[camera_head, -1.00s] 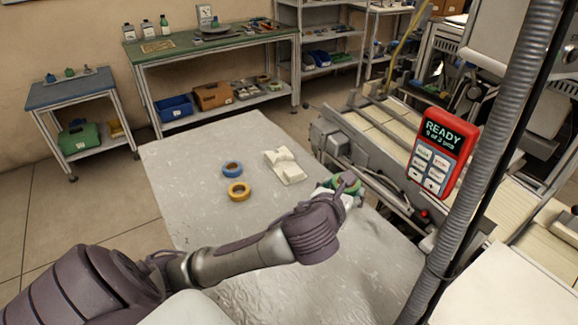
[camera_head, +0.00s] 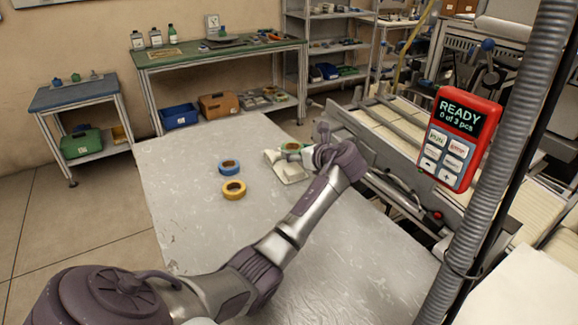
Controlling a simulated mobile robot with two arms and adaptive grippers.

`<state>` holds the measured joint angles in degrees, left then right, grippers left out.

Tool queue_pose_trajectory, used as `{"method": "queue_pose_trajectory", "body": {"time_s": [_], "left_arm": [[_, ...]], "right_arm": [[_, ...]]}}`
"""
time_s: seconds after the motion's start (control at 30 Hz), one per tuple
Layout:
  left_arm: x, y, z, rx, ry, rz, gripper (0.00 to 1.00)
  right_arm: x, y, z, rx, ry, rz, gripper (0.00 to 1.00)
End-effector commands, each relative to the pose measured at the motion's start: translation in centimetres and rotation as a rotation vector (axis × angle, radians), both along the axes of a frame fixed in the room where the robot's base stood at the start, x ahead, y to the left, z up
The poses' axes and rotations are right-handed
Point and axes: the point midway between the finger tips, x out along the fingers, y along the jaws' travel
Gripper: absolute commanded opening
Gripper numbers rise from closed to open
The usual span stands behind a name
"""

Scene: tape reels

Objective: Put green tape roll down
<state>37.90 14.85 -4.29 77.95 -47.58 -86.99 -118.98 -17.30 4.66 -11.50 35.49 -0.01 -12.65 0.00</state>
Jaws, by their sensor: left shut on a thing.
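The green tape roll (camera_head: 292,147) is in my left gripper (camera_head: 301,150), at the far right part of the grey table (camera_head: 200,215). The gripper is shut on it, and my wrist hides part of both. The roll shows just above or at the white dispenser-like piece (camera_head: 291,172); I cannot tell whether they touch. A blue tape roll (camera_head: 229,167) and a yellow tape roll (camera_head: 234,189) lie flat on the table to the left, close to each other. My right gripper is not in view.
A red control box (camera_head: 460,138) reading READY hangs at the right by a grey ribbed hose (camera_head: 504,140). A machine with rails (camera_head: 390,125) borders the table's right side. The table's left and front areas are clear. Workbenches and shelves stand behind.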

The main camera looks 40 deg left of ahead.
Motion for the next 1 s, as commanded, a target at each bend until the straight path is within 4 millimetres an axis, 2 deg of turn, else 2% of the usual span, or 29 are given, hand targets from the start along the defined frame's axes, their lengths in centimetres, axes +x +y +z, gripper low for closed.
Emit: {"method": "queue_pose_trajectory", "body": {"time_s": [0.1,0.3,0.47,0.7,1.0], "left_arm": [[0.9,2.5,-1.7,0.0,0.002,0.001,0.32],[1.8,4.7,-3.0,0.0,-0.002,-0.001,0.32],[1.9,5.0,-4.0,-0.001,0.0,-0.002,0.32],[1.9,5.0,-7.2,-0.001,0.0,-0.002,0.32],[1.9,4.9,-7.3,0.0,-0.001,-0.003,0.32]], "right_arm": [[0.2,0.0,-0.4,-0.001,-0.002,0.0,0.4],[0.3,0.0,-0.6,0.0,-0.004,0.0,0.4],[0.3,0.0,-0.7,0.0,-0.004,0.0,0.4],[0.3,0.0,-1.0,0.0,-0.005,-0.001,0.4],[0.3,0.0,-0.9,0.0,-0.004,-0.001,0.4]]}}
